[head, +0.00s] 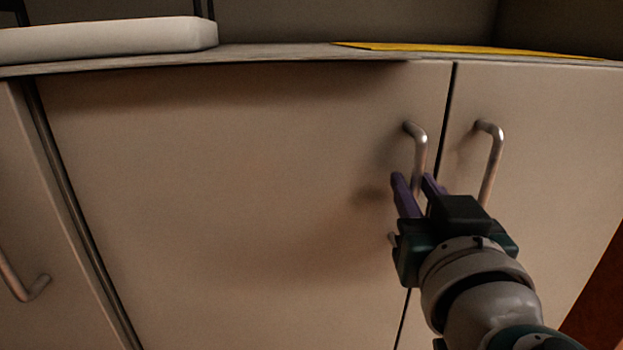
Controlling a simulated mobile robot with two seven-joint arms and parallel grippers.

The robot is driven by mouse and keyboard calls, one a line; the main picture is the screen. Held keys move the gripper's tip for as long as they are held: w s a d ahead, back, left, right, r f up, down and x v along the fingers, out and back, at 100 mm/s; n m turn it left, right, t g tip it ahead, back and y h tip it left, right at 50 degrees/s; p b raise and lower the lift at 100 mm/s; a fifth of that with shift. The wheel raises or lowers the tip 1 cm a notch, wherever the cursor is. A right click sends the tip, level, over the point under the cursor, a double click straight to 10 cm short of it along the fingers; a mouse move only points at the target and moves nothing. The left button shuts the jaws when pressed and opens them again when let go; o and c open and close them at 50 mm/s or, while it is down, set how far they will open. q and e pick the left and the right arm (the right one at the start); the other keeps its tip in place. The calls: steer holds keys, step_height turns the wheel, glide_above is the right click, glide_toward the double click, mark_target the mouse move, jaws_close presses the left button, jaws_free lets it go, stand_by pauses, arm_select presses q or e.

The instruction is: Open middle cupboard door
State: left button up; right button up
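The middle cupboard door (220,190) is a wide beige panel, and it looks closed. Its metal bar handle (418,150) is upright near the door's right edge. My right gripper (416,186) comes in from the lower right with its purple fingers at the handle. The fingers are apart, one on each side of the bar as seen from here. I cannot tell whether either finger touches it. The gripper hides most of the lower part of the handle. My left gripper is not in view.
A right door (560,170) with its own bar handle (492,155) stands close beside my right gripper. A left door (35,215) has a handle (25,287) at the lower left. The countertop (290,54) above carries a white slab (110,38) and a flat yellow item (470,48).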

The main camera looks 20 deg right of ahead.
steer(key=shift+w+d, duration=0.15)
steer(key=shift+w, duration=0.15)
jaws_close()
stand_by(1.3)
